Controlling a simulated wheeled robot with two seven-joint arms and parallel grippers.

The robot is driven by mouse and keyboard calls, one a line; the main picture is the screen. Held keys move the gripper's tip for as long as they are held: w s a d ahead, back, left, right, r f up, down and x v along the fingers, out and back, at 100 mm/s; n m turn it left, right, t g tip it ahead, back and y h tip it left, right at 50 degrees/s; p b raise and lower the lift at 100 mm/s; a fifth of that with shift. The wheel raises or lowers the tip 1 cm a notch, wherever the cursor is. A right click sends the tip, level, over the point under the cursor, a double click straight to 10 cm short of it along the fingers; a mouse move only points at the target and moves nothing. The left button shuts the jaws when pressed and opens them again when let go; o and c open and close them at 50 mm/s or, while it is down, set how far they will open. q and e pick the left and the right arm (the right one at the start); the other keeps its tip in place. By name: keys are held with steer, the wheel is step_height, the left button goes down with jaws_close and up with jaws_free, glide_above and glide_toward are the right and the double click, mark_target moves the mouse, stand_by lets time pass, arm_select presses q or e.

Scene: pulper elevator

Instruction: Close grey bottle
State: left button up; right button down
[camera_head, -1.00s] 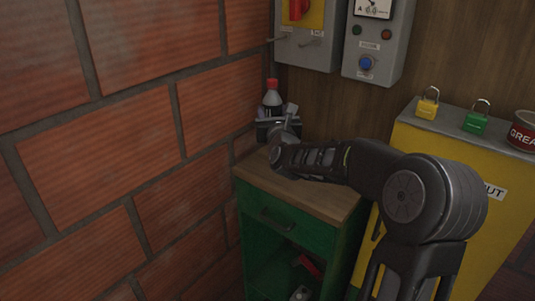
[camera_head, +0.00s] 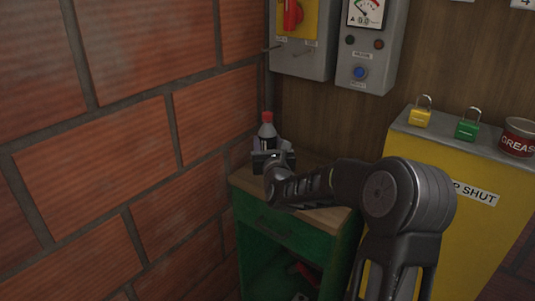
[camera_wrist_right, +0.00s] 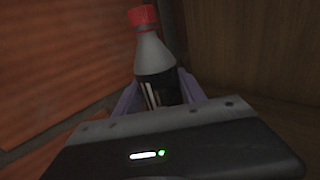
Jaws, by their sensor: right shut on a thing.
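The grey bottle (camera_head: 267,132) has a red cap on its top and a dark lower body with a label. It stands roughly upright at the back left, by the brick wall corner. My right gripper (camera_head: 268,152) is shut on the bottle. In the right wrist view the bottle (camera_wrist_right: 155,60) is between the purple fingers of the gripper (camera_wrist_right: 160,95), with its red cap (camera_wrist_right: 143,16) above them. The bottle's base is hidden behind the gripper, so I cannot tell whether it touches the cabinet top. My left gripper is out of view.
The green cabinet (camera_head: 275,225) has a wooden top (camera_head: 327,218), partly under my arm. A brick wall (camera_head: 120,150) is close on the left. Switch boxes hang behind. A yellow cabinet (camera_head: 445,165) at right carries a yellow padlock (camera_head: 421,118), green padlock (camera_head: 467,130) and grease can (camera_head: 517,138).

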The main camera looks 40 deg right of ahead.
steer(key=shift+f, duration=1.85)
steer(key=shift+f, duration=0.1)
steer(key=c, duration=0.7)
jaws_free()
